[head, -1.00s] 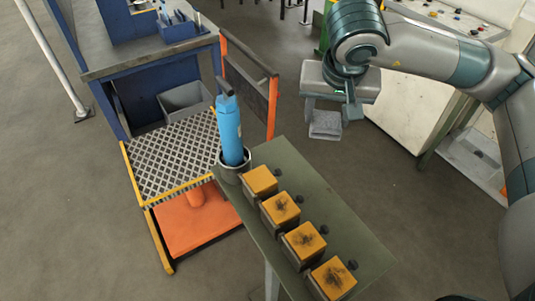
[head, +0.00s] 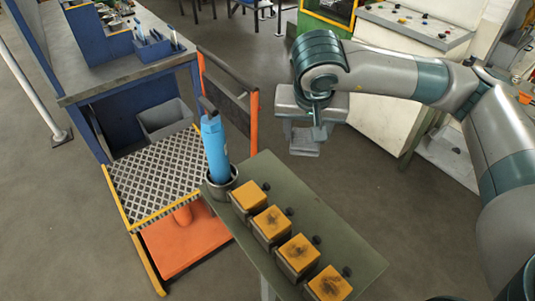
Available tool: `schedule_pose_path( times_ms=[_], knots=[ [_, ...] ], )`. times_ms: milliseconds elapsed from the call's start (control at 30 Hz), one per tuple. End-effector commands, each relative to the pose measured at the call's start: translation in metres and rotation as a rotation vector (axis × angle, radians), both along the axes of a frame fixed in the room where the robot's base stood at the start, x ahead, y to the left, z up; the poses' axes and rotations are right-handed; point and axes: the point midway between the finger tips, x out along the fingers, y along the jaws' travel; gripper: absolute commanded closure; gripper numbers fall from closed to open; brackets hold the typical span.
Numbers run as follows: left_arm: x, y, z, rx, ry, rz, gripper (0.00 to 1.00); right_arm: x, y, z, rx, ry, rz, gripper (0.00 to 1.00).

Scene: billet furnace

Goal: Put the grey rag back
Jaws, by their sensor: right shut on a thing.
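The grey rag (head: 305,149) looks like a small pale grey folded piece, held in the air in the head view. My right gripper (head: 305,131) is shut on it from above, its fingers pointing down, to the right of the green table and above the floor. Part of the rag is hidden by the fingers. My left gripper is not in view.
The narrow green table (head: 340,236) carries several orange-topped blocks and a blue bottle (head: 215,148) in a metal cup. A blue workbench (head: 130,65) with a grey bin (head: 167,120) stands left. A white control desk (head: 385,95) stands behind my right arm. Open floor lies between.

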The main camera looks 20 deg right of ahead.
Motion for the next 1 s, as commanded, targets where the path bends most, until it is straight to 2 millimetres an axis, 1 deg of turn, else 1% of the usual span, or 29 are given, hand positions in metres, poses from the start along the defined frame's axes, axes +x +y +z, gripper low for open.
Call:
schedule_pose_path(
  times_ms=[33,200,333,433,600,867,1000],
  knots=[
    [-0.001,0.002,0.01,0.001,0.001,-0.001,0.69,0.004,0.011,-0.003,0.0,0.007,0.004,0.69],
    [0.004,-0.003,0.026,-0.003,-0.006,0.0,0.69,0.018,0.04,-0.022,0.0,0.006,0.003,0.69],
    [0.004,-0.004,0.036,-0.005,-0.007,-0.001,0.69,0.028,0.06,-0.036,-0.001,0.005,0.002,0.69],
    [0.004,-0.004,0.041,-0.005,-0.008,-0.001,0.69,0.034,0.071,-0.044,0.001,0.003,0.001,0.69],
    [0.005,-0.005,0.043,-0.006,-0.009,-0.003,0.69,0.038,0.078,-0.051,-0.001,0.001,0.001,0.69],
    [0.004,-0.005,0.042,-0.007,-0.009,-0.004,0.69,0.039,0.078,-0.052,-0.001,0.001,0.001,0.69],
    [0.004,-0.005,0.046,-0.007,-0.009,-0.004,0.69,0.038,0.077,-0.056,-0.001,0.004,0.0,0.69]
  ],
)
